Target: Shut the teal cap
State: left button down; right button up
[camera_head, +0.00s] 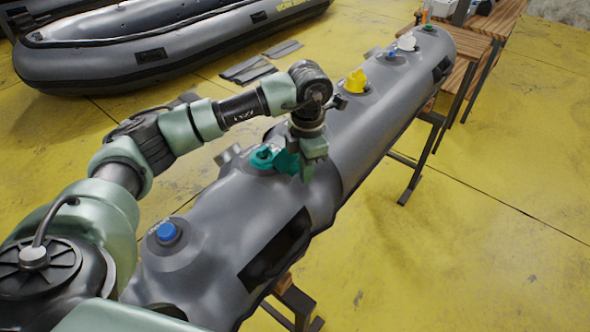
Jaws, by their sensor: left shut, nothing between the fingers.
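The teal cap (286,161) is on the grey inflatable tube (243,211), at a teal valve (263,156) near the tube's middle. The cap looks tilted up beside the valve's right side, partly hidden by my gripper. My left gripper (308,170) reaches down from above at the cap's right side. Its fingers are shut with nothing between them. They are very close to the cap; I cannot tell whether they touch it. My right gripper is not in view.
The tube also carries a blue cap (167,232) in front and a yellow cap (355,81), a white cap (407,41) and a green cap (428,27) farther back. The tube rests on trestles (412,170). A grey boat (150,50) lies behind left. The yellow floor at right is clear.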

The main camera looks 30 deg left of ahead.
pick_arm(q)
jog(key=shift+f+b, duration=0.35)
jog(key=shift+f, duration=0.3)
jog(key=shift+s+f, duration=0.1)
jog(key=shift+s, duration=0.05)
